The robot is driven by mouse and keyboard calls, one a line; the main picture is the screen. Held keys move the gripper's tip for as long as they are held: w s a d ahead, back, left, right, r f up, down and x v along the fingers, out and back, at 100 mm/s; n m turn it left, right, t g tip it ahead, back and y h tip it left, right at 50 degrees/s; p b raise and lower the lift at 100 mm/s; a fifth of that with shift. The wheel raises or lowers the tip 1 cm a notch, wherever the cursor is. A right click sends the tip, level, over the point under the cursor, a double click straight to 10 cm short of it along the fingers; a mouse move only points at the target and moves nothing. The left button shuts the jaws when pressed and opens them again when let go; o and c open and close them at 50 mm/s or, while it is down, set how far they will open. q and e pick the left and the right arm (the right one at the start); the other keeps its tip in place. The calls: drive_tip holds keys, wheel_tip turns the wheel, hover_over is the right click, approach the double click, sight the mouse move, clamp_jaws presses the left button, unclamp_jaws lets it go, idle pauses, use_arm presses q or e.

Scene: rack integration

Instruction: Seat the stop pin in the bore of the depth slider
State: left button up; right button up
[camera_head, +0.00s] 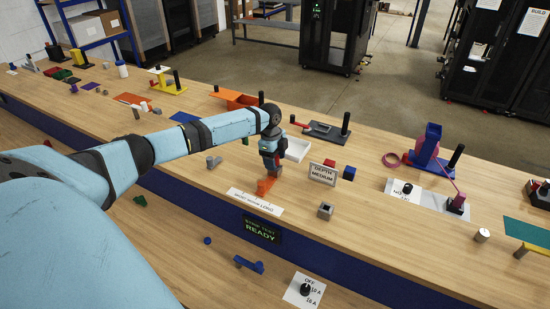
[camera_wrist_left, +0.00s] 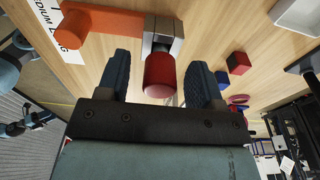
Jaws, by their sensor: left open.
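My left gripper (camera_head: 270,172) points down over the printed depth scale at the front of the bench. In the left wrist view its two fingers (camera_wrist_left: 160,61) are open, one on each side of the red end of the stop pin (camera_wrist_left: 160,76), with visible gaps. The pin is at a grey metal block (camera_wrist_left: 163,27), which looks like the depth slider's body. An orange bar (camera_wrist_left: 88,28) extends from that block; this orange part (camera_head: 265,186) also shows below the gripper in the head view. I cannot tell how deep the pin sits in the bore.
A white tray (camera_head: 297,149) lies behind the gripper.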

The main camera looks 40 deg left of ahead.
use_arm(q)
wheel_tip(320, 180, up, 13)
drive_tip(key=a+b, duration=0.1)
drive_tip(key=b, duration=0.1)
drive_tip(key=shift+s+a, duration=0.2)
drive_tip(key=shift+a, duration=0.05)
idle(0.3)
